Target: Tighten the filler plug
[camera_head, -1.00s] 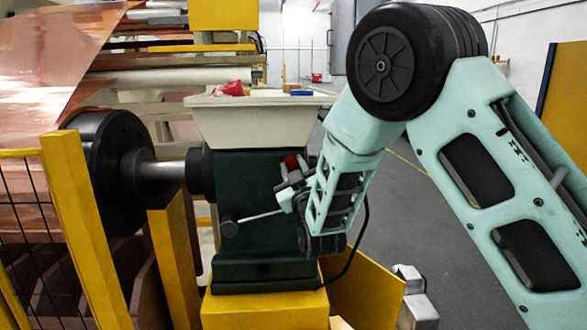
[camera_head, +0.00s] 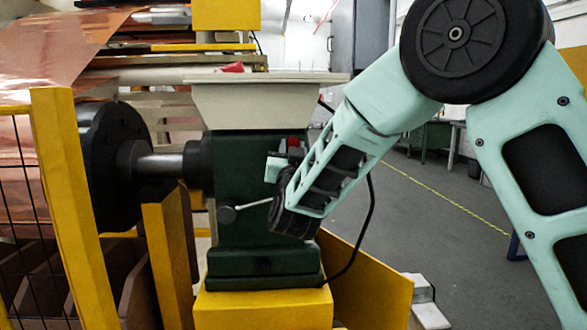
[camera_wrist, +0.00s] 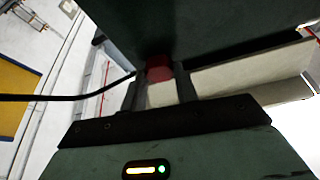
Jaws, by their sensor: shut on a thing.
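The filler plug (camera_wrist: 158,68) is a small red piece against the dark green housing in the wrist view. My gripper (camera_wrist: 159,80) has its two fingers closed on either side of it. Whether the plug is fully seated cannot be told. In the head view my gripper (camera_head: 274,172) is at the right side of the dark green housing (camera_head: 240,255), below its pale top.
A black cable (camera_head: 370,215) hangs close on the right. Yellow guards (camera_head: 65,200) and a black roller end (camera_head: 105,165) stand left. The floor at right is open.

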